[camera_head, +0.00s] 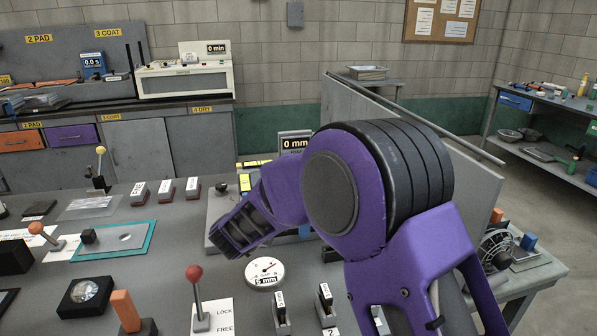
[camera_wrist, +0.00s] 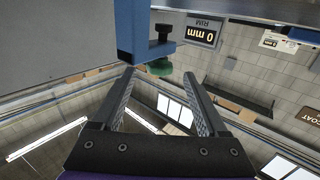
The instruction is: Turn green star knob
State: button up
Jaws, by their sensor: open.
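The green star knob (camera_wrist: 159,67) shows in the wrist view, on the lower end of a black screw (camera_wrist: 163,33) that passes through a blue bracket (camera_wrist: 133,35). The picture there is turned upside down. My gripper (camera_wrist: 159,74) is open, with its two dark fingers pointing toward the knob. The knob appears between the fingertips, closer to the left one; I cannot tell whether it is inside the jaws or just beyond them, and no contact is visible. In the head view my purple arm hides the knob.
A display reading 0 mm (camera_wrist: 203,32) is near the bracket; it also shows in the head view (camera_head: 296,143). A grey surface (camera_wrist: 50,35) is beside the bracket.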

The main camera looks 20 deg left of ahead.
jog(key=s+a, duration=0.1)
jog(key=s, duration=1.1)
jog(key=shift+a, duration=0.25)
dwell(0.5)
